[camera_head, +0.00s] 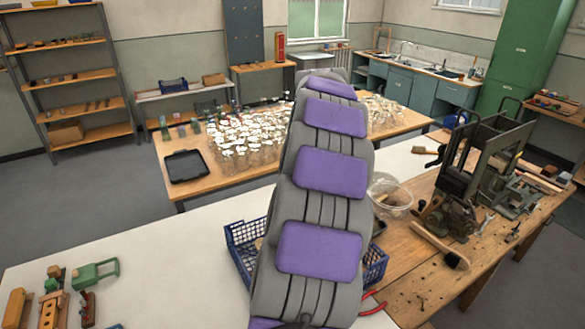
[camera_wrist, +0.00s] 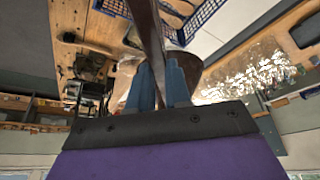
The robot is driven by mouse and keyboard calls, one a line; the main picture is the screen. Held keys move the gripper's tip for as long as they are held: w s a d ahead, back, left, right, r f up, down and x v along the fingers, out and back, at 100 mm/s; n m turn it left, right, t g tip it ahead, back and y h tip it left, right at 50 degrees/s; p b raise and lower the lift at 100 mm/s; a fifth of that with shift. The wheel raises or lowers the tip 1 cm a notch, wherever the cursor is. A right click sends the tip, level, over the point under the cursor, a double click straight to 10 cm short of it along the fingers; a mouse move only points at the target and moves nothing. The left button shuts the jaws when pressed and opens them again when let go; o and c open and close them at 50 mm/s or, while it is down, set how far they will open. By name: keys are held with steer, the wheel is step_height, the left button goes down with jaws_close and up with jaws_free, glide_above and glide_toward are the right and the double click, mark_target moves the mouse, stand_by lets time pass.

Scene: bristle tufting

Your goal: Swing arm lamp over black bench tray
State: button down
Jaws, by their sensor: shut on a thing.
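The black tray (camera_head: 186,165) lies on the left end of the wooden bench behind the white table. It also shows at the right edge of the wrist view (camera_wrist: 305,33), where the picture is upside down. My gripper (camera_wrist: 160,70) shows in the wrist view, its two blue fingers shut on a dark brown bar (camera_wrist: 148,25). The bar runs up out of that picture; I cannot tell for certain whether it is part of the arm lamp. In the head view my grey and purple arm hides the gripper. No whole lamp is visible in either view.
Many clear glass jars (camera_head: 240,145) crowd the bench right of the tray. A blue crate (camera_head: 240,240) stands on the white table (camera_head: 150,260), partly behind my arm. A clear bowl (camera_head: 391,195), a wooden brush (camera_head: 440,245) and a dark machine (camera_head: 480,170) occupy the right workbench.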

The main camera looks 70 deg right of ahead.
steer(key=shift+m+g, duration=0.4)
steer(key=shift+m, duration=0.5)
steer(key=shift+s+a+f+b, duration=0.1)
steer(key=shift+s+b, duration=0.8)
steer(key=shift+s, duration=2.05)
